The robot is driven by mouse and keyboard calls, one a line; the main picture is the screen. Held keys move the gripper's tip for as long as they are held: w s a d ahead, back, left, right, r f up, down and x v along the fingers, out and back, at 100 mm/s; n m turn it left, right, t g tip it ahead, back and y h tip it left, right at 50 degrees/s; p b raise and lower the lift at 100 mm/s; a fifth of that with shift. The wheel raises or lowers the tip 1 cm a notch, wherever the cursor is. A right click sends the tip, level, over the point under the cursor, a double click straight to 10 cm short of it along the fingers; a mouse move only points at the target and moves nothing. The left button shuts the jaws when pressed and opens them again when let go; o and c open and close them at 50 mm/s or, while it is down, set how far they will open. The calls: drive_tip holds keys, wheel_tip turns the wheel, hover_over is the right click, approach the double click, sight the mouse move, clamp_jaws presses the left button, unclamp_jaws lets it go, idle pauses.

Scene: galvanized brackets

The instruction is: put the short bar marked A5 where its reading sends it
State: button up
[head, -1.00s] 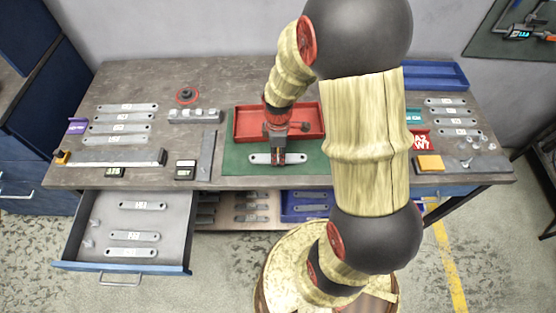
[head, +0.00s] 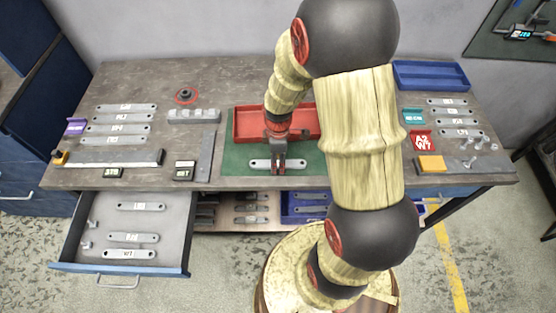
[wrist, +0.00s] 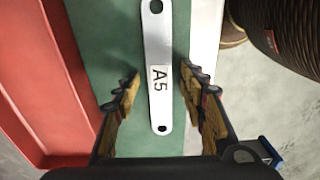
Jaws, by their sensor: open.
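The short bar marked A5 (wrist: 157,60) is a light grey flat bar with a hole at each end. It lies on the green mat (head: 235,158), also seen in the head view (head: 262,163). My gripper (wrist: 158,95) is open, with one finger on each side of the bar in the wrist view. In the head view my gripper (head: 278,168) is low over the bar's middle. I cannot tell whether the fingers touch the bar. The A5 marking shows between the fingers.
An open drawer (head: 175,225) at left holds several bars. More bars lie at the bench's left (head: 120,128) and right (head: 455,123). A blue tray (head: 430,75) is at the back right. My arm hides the bench right of the mat.

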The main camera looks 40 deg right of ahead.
wheel_tip(320, 180, up, 12)
drive_tip(key=p, duration=0.3)
wheel_tip(320, 180, up, 13)
drive_tip(key=m+t, duration=0.2)
drive_tip(key=m, duration=0.2)
hover_over(278, 163)
drive_tip(key=s+a, duration=0.3)
drive_tip(key=a, duration=0.3)
drive_tip(key=s+a+r+m+t, duration=0.3)
drive_tip(key=s+a+r+m, duration=0.2)
drive_tip(key=s+r+m, duration=0.2)
drive_tip(key=shift+s+a+r+t, duration=0.3)
drive_tip(key=shift+s+r, duration=0.55)
drive_tip(key=shift+r, duration=0.4)
